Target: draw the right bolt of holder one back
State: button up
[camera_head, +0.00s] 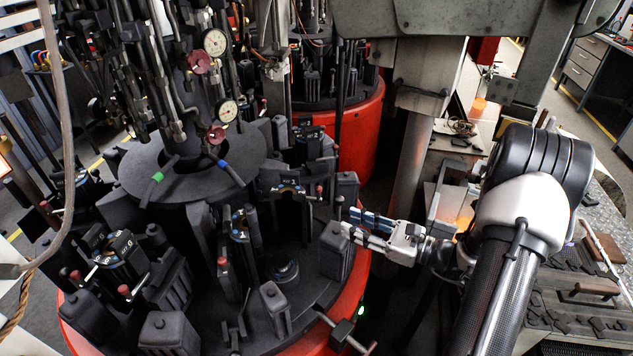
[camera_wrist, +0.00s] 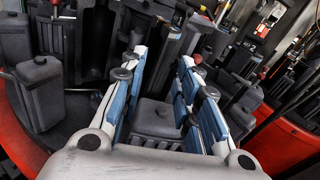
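My gripper (camera_head: 352,221) reaches in from the right above the rim of the near rotary table. Its blue-padded fingers are apart and empty; the wrist view shows the gap between them (camera_wrist: 162,58). A dark block (camera_head: 336,250) stands just below and left of the fingertips; a dark block also shows between the fingers in the wrist view (camera_wrist: 156,120). An arched mould holder (camera_head: 290,192) stands left of my gripper, with a red-tipped bolt (camera_head: 319,190) at its right side, apart from the fingers. I cannot read which holder is number one.
More holders stand on the near table, one in the middle (camera_head: 240,228) and one at the left (camera_head: 116,250). Dark blocks crowd around them. The red table rim (camera_head: 361,272) curves below my gripper. A grey column (camera_head: 408,165) stands behind it.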

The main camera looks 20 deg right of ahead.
jog(key=d+f+m+t+h, duration=0.2)
jog(key=d+f+m+h, duration=0.1)
jog(key=d+m, duration=0.15)
jog(key=b+x, duration=0.1)
jog(key=x, duration=1.6)
jog(key=shift+w+d+r+n, duration=0.2)
jog(key=shift+d+r+n, duration=0.1)
jog(key=shift+r+n, duration=0.15)
jog(key=shift+c, duration=0.6)
grip_shut()
jog(key=shift+d, duration=0.1)
